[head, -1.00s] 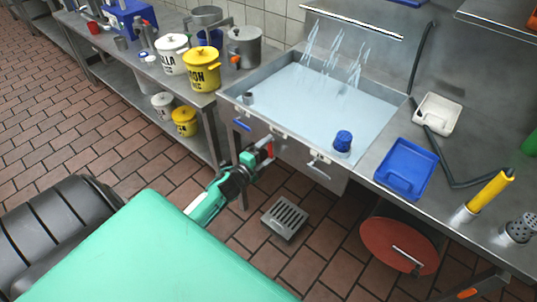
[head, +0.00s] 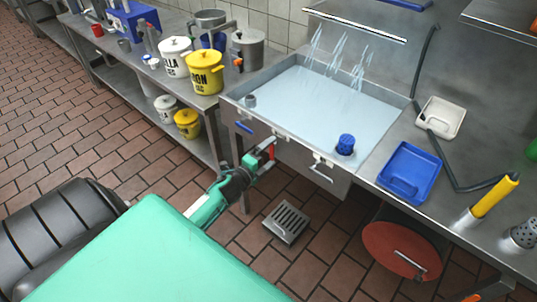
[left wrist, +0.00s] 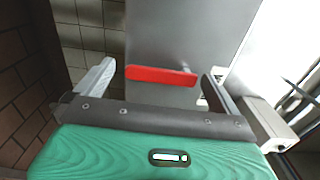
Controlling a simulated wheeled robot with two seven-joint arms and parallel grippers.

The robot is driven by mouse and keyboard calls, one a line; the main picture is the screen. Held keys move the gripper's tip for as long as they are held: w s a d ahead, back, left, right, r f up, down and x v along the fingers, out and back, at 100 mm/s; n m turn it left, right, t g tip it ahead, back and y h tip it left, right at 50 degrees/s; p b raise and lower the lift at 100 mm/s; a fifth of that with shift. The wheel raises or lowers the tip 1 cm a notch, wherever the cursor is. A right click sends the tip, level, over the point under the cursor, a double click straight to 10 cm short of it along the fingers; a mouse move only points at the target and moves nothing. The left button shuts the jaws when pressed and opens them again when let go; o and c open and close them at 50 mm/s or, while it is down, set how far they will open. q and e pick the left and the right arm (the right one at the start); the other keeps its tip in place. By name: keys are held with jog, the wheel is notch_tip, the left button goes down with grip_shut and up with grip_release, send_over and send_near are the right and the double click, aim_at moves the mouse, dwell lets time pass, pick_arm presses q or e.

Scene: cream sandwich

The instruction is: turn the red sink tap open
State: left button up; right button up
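The red tap handle (head: 271,151) is a flat red lever on the front of the sink (head: 340,165). In the left wrist view the red lever (left wrist: 150,75) lies crosswise in front of a grey metal panel. My left gripper (head: 263,158) is at the tap, below the sink's front edge. In the left wrist view the gripper (left wrist: 158,72) is open, with one finger on each side of the lever and visible gaps at both ends. I cannot tell how deep the lever sits between the fingers. My right gripper is not in view.
The basin holds pale blue water (head: 315,100), with whitish streams at its back and a blue cup (head: 345,144). A blue tray (head: 410,172) lies on the right counter. Yellow (head: 203,72) and white (head: 174,57) pots stand left. A floor drain (head: 286,221) lies below.

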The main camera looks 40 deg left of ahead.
pick_arm(q)
jog(key=shift+s, duration=0.5)
jog(key=s+a+b, duration=0.1)
jog(key=s, duration=1.1)
jog(key=shift+s+b, duration=0.3)
jog(key=shift+s, duration=0.1)
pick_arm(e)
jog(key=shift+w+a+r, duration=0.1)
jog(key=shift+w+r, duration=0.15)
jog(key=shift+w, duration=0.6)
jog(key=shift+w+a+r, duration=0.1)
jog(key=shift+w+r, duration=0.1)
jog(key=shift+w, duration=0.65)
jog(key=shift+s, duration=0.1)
